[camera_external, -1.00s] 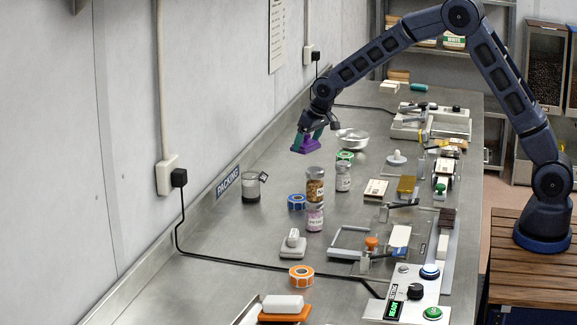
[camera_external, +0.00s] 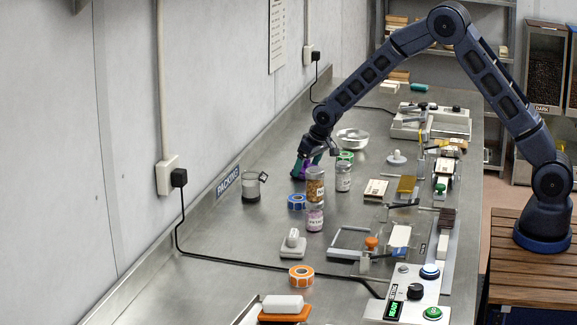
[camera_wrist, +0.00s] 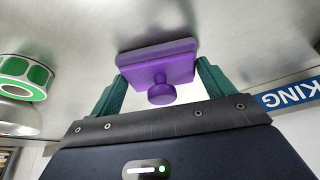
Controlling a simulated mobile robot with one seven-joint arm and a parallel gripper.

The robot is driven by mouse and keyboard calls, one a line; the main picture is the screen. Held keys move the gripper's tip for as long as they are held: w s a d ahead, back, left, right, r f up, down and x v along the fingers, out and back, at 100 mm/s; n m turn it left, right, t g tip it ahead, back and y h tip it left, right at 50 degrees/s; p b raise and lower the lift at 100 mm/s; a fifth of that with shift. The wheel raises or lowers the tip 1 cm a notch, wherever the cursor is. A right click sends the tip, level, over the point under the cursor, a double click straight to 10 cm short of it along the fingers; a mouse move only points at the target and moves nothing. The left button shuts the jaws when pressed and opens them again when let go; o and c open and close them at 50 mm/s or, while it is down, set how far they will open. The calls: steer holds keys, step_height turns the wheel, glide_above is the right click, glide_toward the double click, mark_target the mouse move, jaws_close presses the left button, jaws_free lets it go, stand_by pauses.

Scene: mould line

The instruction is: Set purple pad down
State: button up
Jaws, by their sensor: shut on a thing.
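The purple pad (camera_wrist: 157,62) has a flat block and a round knob, and is held between the two green fingers of my gripper (camera_wrist: 160,85) in the wrist view. In the external view my gripper (camera_external: 305,168) is low over the steel bench, left of the metal bowl and behind the stacked jars. Only a little of the purple pad (camera_external: 297,172) shows there. The pad is at or just above the bench top; I cannot tell whether it touches.
Two stacked jars (camera_external: 315,190) stand just in front of my gripper, with another jar (camera_external: 343,177) to the right. A green label roll (camera_external: 346,157) and a metal bowl (camera_external: 353,139) are near. The bench between beaker and gripper is clear.

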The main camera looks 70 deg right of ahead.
steer(key=o, duration=0.9)
steer(key=shift+f, duration=0.1)
steer(key=v, duration=1.2)
steer(key=s+a+r+n+y, duration=0.1)
steer(key=s+a+r, duration=0.3)
steer(key=s+r, duration=0.6)
steer(key=s+a+r+n, duration=0.1)
steer(key=s+a+r, duration=0.45)
steer(key=s, duration=0.75)
steer(key=s+a, duration=0.1)
steer(key=s, duration=0.8)
steer(key=s+a+r+n, duration=0.1)
steer(key=s+a, duration=0.1)
steer(key=s, duration=0.7)
steer(key=s+a+r+n, duration=0.1)
steer(key=s, duration=0.9)
steer(key=shift+a+y, duration=0.25)
steer(key=shift+y, duration=0.15)
